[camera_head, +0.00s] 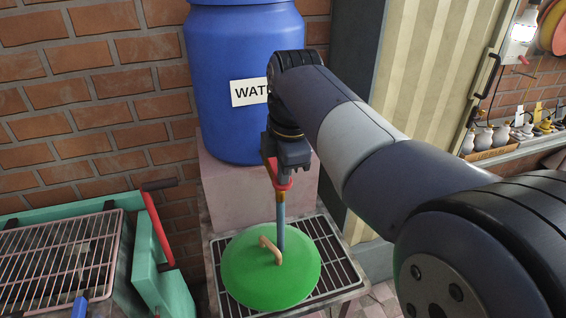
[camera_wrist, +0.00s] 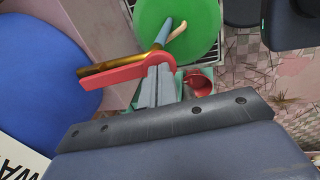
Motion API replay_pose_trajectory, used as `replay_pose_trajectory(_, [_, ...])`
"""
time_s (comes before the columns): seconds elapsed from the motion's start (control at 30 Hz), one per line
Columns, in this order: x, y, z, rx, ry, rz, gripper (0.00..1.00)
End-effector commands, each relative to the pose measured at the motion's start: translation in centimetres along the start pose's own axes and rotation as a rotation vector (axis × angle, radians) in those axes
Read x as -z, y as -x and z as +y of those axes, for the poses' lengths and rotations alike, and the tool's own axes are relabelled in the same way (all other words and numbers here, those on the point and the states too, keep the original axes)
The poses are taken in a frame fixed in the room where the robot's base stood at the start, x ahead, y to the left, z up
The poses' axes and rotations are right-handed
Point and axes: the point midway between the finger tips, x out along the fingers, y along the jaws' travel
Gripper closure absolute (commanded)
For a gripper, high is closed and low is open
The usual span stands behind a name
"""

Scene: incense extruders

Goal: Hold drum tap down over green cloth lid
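The blue drum (camera_head: 228,70) stands on a pink block, with a label partly hidden by my arm. Its tap has a red lever (camera_head: 270,168) and brass spout (camera_head: 281,196). A blue column (camera_head: 281,228), looking like water, runs from the spout down to the green lid (camera_head: 244,282) with its tan handle (camera_head: 268,247). The wrist view shows the lever (camera_wrist: 118,74), spout (camera_wrist: 105,66) and lid (camera_wrist: 190,20). My gripper (camera_wrist: 156,76) has its grey fingers close together at the lever, overlapping it in view; exact contact is unclear.
The green lid lies on a black grate (camera_head: 335,268) below the tap. A teal box (camera_head: 160,275) with a wire rack (camera_head: 62,262) and red handle (camera_head: 157,222) stands left. A brick wall is behind; a striped panel (camera_head: 425,70) and shelf of small pots are right.

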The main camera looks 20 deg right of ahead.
Motion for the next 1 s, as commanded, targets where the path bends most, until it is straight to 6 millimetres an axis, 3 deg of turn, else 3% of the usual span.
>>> replay_pose_trajectory(1.0, [0.1,1.9,0.4,0.001,0.0,0.0,1.0])
